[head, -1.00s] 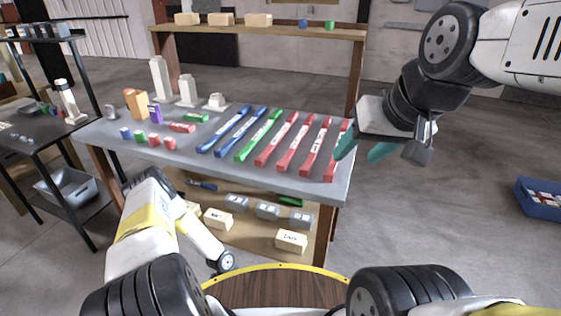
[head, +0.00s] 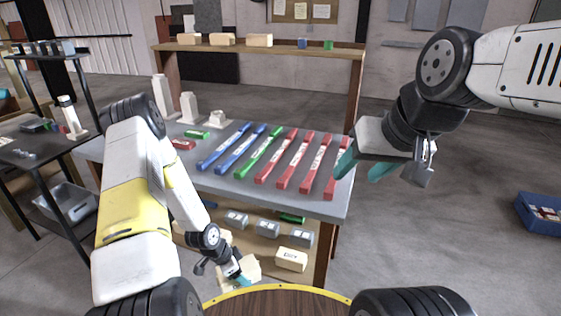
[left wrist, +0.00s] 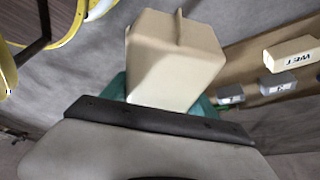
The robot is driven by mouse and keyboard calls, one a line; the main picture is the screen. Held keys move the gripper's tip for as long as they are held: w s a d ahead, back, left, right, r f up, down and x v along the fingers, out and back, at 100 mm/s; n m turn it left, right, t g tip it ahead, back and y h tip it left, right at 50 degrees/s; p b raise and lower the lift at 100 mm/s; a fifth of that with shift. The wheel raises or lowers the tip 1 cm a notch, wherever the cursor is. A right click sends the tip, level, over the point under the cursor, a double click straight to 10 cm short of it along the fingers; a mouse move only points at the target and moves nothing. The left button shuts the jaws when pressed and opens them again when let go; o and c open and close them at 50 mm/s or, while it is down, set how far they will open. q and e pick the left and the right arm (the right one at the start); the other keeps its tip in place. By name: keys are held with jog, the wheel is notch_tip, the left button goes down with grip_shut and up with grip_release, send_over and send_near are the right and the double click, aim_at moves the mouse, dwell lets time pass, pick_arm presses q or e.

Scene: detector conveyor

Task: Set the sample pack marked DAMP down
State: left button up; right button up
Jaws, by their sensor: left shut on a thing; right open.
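My left gripper (head: 243,280) is low in front of the bench, shut on a beige sample pack (head: 252,268). In the left wrist view the pack (left wrist: 178,55) fills the middle, tilted between the teal fingertips, with a ridge on top. No marking shows on its visible faces, so I cannot read DAMP on it. It appears clear of the lower shelf (left wrist: 240,60), above the floor. My right gripper (head: 365,168) is open and empty beside the bench's right end.
A marked beige pack (head: 291,260) and several grey packs (head: 268,229) sit on the lower shelf. The bench top (head: 325,207) carries red, blue and green bars. A round wooden top (head: 275,300) with a yellow rim is close in front. A blue bin (head: 540,212) stands at right.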

pick_arm(q)
jog(key=w+r+n+t+y, duration=0.1)
jog(key=r+n, duration=0.3)
jog(key=r, duration=0.5)
jog(key=w+a+r+n+y, duration=0.1)
jog(key=w+r+n, duration=0.3)
jog(key=r, duration=0.5)
jog(key=w+a+r+n+t+y, duration=0.1)
jog(key=r+n, duration=0.3)
jog(key=r, duration=0.6)
jog(key=shift+w+n+t+y, duration=0.3)
jog(key=shift+w+y, duration=0.2)
jog(key=shift+w, duration=0.35)
